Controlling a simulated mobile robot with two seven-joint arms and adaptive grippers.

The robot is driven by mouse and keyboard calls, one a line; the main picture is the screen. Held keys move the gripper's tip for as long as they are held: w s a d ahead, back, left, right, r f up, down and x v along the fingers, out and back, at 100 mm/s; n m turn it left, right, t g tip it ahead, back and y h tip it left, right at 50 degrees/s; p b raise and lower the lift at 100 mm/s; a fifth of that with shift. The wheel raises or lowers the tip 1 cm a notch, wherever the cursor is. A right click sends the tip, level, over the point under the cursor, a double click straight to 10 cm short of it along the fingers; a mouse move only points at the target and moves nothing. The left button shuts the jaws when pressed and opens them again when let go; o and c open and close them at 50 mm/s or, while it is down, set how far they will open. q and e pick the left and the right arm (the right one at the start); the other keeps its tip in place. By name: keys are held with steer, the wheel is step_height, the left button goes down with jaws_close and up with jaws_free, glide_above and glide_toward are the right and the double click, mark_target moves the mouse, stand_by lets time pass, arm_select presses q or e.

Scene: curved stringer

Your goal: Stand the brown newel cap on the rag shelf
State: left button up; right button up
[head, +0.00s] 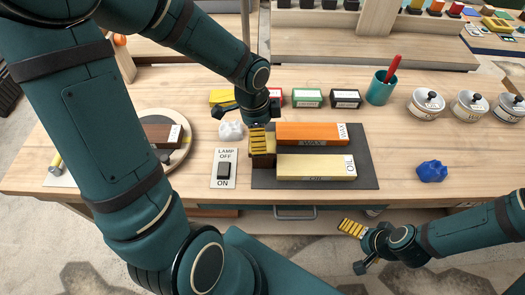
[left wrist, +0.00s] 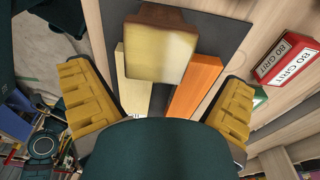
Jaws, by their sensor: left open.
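A brown block with a paler top, which looks like the newel cap (head: 263,161), sits at the left end of the dark mat, beside the wax and oil blocks. In the left wrist view the cap (left wrist: 160,52) shows its pale face and brown edges, between and just beyond the fingertips. My left gripper (head: 250,130) is open and empty above the cap's back side; both its ridged yellow fingers (left wrist: 156,80) stand apart from the cap. My right gripper (head: 357,247) is open and empty in front of the bench. I cannot identify the rag shelf.
The orange wax block (head: 312,134) and pale oil block (head: 316,167) lie on the dark mat (head: 364,168). A lamp switch (head: 223,169), white lump (head: 231,131), round board (head: 178,158), blue lump (head: 432,171), teal cup (head: 381,88) and lidded jars (head: 426,104) stand around.

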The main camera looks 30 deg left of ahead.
arm_select(q)
steer(key=f, duration=0.1)
steer(key=f+b, duration=0.1)
steer(key=f, duration=0.1)
steer(key=f+b, duration=0.1)
steer(key=f, duration=0.1)
steer(key=shift+d, duration=0.3)
steer(key=c, duration=1.2)
steer(key=shift+o, duration=0.2)
